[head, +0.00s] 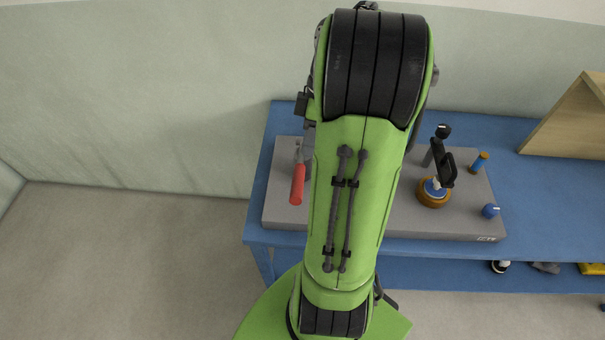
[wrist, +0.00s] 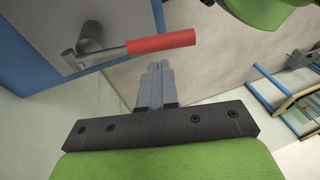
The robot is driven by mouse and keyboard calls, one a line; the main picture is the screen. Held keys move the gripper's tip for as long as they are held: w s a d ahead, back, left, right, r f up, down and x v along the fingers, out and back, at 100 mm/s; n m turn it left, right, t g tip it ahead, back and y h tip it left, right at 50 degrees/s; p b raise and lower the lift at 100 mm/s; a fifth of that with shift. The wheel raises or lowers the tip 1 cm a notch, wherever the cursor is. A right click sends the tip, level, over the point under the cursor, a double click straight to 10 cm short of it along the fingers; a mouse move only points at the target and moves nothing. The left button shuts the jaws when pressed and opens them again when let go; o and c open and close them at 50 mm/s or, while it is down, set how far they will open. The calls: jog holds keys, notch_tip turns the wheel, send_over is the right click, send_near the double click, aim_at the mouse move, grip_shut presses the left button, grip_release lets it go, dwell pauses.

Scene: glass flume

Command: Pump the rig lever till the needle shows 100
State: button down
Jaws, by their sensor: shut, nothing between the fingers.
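The rig lever has a red grip (head: 297,185) and stands at the left side of the grey rig plate (head: 285,213) on the blue table. In the wrist view its red grip (wrist: 161,43) lies almost level, on a grey metal arm joined to a round pivot. My gripper (wrist: 157,68) is shut and empty, its fingertips just below the red grip in that picture. I cannot tell whether they touch it. In the head view my green arm covers the middle of the plate and most of the gripper. No gauge face or needle can be read.
On the plate's right stand an orange round base with a black fitting (head: 435,196), a blue knob (head: 490,211) and a small blue-and-orange post (head: 480,162). A wooden wedge-shaped thing (head: 570,120) stands at the right. Small items lie on a lower shelf. Floor at the left is clear.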

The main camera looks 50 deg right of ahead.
aim_at(300, 179)
jog(key=b+x, duration=0.1)
jog(key=x, duration=0.6)
jog(key=shift+f+b, duration=0.1)
jog(key=shift+b, duration=0.2)
